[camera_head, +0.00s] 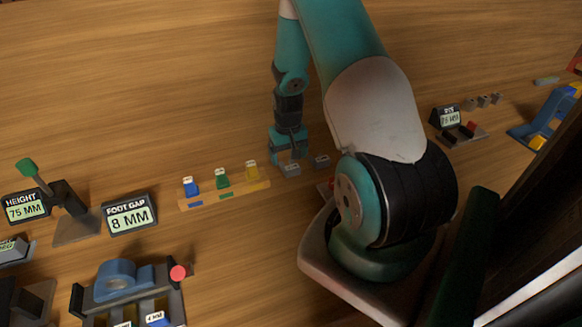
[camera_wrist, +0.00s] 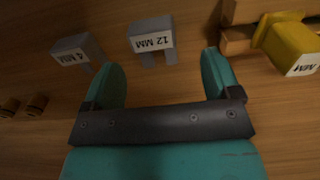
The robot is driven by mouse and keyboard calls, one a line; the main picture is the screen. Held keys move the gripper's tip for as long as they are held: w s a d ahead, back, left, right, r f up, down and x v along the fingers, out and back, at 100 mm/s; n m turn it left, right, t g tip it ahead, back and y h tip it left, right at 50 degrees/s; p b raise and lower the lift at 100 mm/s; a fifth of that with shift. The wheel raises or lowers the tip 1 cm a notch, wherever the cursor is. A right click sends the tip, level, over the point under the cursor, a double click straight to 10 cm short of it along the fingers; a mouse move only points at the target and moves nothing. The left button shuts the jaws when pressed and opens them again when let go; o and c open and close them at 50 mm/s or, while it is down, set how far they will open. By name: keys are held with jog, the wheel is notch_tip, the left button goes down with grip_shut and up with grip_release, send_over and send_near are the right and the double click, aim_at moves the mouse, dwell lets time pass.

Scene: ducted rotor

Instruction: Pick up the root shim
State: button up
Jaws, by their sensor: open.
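No part carries a readable "root shim" label, so I cannot tell which one it is. A grey notched block marked 12 MM (camera_wrist: 150,25) stands just beyond and between my fingertips in the wrist view; in the head view it is the grey block (camera_head: 291,170) right below my gripper (camera_head: 289,157). A second grey block marked 4 MM (camera_wrist: 73,49) stands beyond the left finger, and in the head view to the right (camera_head: 321,161). Blue (camera_head: 191,189), green (camera_head: 222,180) and yellow (camera_head: 252,171) tagged pieces stand on a wooden rack. My gripper (camera_wrist: 162,70) is open and empty.
The wooden rack (camera_head: 229,194) is left of my gripper. A sign reading FOOT GAP 8 MM (camera_head: 129,214), a HEIGHT 75 MM sign (camera_head: 25,207) and a blue-grey fixture (camera_head: 122,285) stand further left. A small display (camera_head: 447,117) and blue stand (camera_head: 541,118) are at right. Behind is bare wood.

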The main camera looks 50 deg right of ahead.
aim_at(291, 165)
jog(key=shift+s+d+f+p, duration=0.15)
jog(key=shift+f+p, duration=0.4)
jog(key=shift+f, duration=0.65)
jog(key=shift+s+d+f+p, duration=0.1)
jog(key=shift+f+p, duration=0.4)
jog(key=shift+f, duration=0.7)
jog(key=shift+c, duration=0.2)
jog(key=c, duration=1)
